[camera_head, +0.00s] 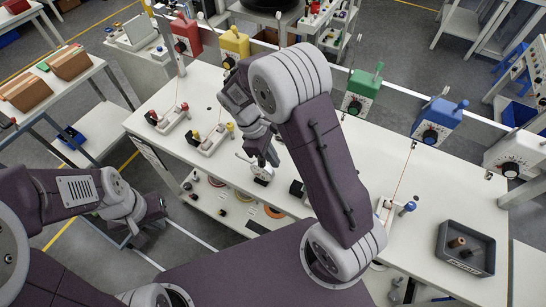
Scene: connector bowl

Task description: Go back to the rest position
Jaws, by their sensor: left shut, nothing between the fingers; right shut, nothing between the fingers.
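My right arm reaches up over the white workbench (440,180) and bends at a large grey joint. My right gripper (266,158) hangs from it, pointing down over the bench's middle. It is shut and empty, close to a small white fixture (261,172); I cannot tell whether they touch. My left arm comes in low at the left. My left gripper (152,208) is at its end, left of the bench and over the floor side. It is shut and empty, with its fingertips hard to make out.
Along the bench's back stand dial boxes: red (186,36), yellow (235,45), green (360,92), blue (437,121) and white (515,153). Connector fixtures stand with red (170,118), yellow (212,138) and blue (397,210) parts. A grey bin (466,248) holds brown cylinders at right.

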